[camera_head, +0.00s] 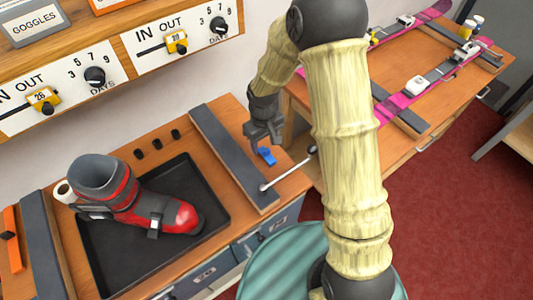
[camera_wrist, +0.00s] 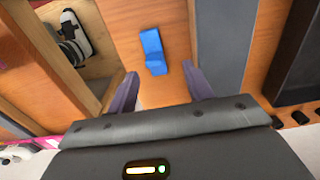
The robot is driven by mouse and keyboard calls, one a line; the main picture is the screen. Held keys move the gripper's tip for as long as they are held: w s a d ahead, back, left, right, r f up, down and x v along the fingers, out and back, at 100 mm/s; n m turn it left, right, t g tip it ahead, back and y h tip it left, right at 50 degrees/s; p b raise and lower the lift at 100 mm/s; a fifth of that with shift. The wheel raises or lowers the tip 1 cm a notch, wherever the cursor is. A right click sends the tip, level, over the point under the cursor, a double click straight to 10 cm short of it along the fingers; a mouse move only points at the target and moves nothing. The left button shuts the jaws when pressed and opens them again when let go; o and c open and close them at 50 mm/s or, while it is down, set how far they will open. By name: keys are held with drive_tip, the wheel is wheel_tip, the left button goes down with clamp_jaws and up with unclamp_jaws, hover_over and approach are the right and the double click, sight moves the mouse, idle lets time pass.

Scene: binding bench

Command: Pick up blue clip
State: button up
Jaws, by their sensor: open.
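The blue clip (camera_head: 267,155) lies on the wooden bench top, right of a long grey padded strip. In the wrist view the blue clip (camera_wrist: 153,51) lies on bare wood, beyond the fingertips and roughly in line with the gap between them. My gripper (camera_head: 262,137) is above the bench close to the clip, pointing down. In the wrist view my gripper (camera_wrist: 160,82) shows its two fingers apart with nothing between them. The clip appears apart from both fingers.
A grey padded strip (camera_head: 232,158) is beside the clip, and a white-tipped rod (camera_head: 287,174) lies in front. A red and grey boot (camera_head: 150,205) stands on a black tray (camera_head: 115,265) at left. A second bench with pink skis (camera_head: 408,95) is at right.

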sight(266, 150)
drive_tip(key=shift+f, duration=0.1)
drive_tip(key=shift+w+d+f+p, duration=0.15)
drive_tip(key=shift+f+p, duration=0.25)
drive_tip(key=shift+f, duration=0.85)
drive_tip(key=shift+w+d+f+p, duration=0.1)
drive_tip(key=shift+d+f+p, duration=0.2)
drive_tip(key=shift+f, duration=0.95)
drive_tip(key=shift+a, duration=0.1)
drive_tip(key=c, duration=1.1)
drive_tip(key=shift+r, duration=0.1)
wheel_tip(266, 150, up, 10)
drive_tip(key=shift+f+b, duration=0.1)
drive_tip(key=shift+b, duration=0.6)
